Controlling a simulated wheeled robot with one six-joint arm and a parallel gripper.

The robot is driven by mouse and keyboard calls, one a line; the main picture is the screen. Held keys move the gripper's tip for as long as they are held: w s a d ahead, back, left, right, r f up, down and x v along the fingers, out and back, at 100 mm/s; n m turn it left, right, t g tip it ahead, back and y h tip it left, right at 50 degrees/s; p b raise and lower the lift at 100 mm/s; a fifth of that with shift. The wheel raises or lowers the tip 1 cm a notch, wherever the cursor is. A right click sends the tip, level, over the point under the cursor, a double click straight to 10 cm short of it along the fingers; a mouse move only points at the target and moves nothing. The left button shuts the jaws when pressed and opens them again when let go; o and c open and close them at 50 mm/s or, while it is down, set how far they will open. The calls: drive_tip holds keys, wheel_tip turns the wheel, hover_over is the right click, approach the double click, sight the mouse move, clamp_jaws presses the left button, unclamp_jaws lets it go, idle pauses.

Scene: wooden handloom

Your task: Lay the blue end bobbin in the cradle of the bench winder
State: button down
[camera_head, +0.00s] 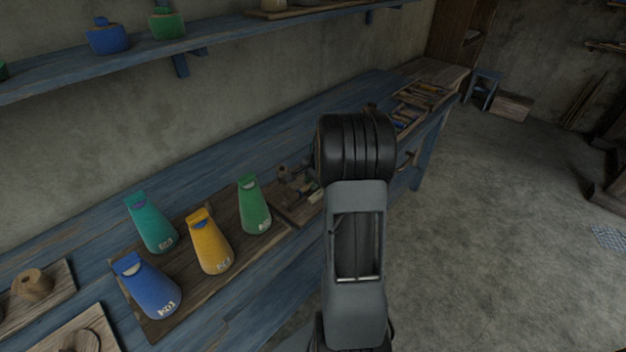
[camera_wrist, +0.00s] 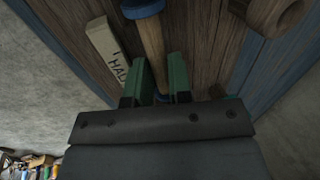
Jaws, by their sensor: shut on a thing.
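My gripper (camera_wrist: 160,78) has green fingers, one on each side of the blue end bobbin (camera_wrist: 152,42) in the wrist view, and it is shut on its pale wooden shaft. One blue end (camera_wrist: 143,8) of the bobbin shows at the top edge. In the head view my arm hides the gripper and bobbin. A small wooden device (camera_head: 285,175), perhaps the bench winder, stands on a board beside my arm and is partly hidden. Its cradle cannot be made out.
A pale bar with lettering (camera_wrist: 107,47) lies left of the bobbin, and a round wooden piece (camera_wrist: 280,14) is at top right. Blue, teal, yellow and green cones stand on a board (camera_head: 190,285) on the blue bench (camera_head: 90,240). A tray (camera_head: 425,95) sits farther back.

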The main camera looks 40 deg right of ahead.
drive_tip(key=c, duration=1)
unclamp_jaws()
drive_tip(key=shift+o, duration=0.2)
drive_tip(key=p+v, duration=0.1)
drive_tip(key=v, duration=1.3)
drive_tip(key=shift+w, duration=0.1)
